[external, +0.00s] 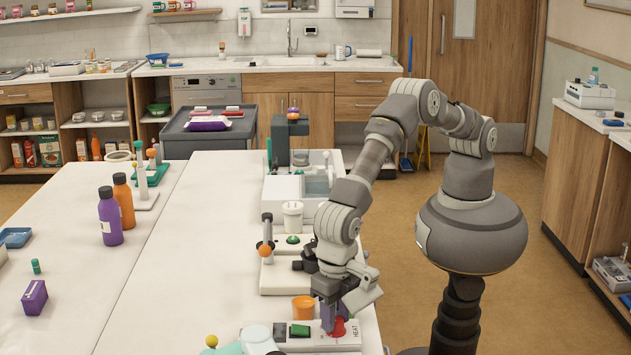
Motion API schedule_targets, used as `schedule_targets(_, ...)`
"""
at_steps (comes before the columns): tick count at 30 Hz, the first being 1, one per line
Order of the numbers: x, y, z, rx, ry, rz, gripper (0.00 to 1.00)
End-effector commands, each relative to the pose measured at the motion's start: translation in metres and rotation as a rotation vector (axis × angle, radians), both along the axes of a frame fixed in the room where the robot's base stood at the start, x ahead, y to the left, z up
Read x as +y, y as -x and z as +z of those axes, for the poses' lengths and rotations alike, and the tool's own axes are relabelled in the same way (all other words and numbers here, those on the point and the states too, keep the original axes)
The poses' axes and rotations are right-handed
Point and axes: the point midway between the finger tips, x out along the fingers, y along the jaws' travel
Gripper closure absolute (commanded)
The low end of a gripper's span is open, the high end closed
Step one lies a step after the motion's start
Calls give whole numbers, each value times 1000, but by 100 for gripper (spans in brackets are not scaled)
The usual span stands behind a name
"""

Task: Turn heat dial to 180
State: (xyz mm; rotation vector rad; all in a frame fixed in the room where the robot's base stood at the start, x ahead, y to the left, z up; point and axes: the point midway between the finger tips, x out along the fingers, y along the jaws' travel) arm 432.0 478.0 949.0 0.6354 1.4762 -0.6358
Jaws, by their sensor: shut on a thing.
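The heat dial (339,329) is red and sits on a white panel (310,345) at the front edge of the white table. The word HEAT is printed on the panel to the right of the dial. My gripper (334,318) points down at the dial from above and is shut on it. The fingers hide part of the dial. Its pointer and any scale numbers are too small or hidden to read, so I cannot tell its setting.
A green switch (299,330) is left of the dial on the panel. An orange cup (302,308) stands just behind. The table's middle is clear.

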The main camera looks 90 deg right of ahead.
Motion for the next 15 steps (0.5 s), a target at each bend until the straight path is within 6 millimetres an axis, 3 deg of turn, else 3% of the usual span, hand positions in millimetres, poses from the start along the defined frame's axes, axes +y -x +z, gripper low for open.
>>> schedule_targets(15, 0, 1, 2, -1, -1, -486, 96)
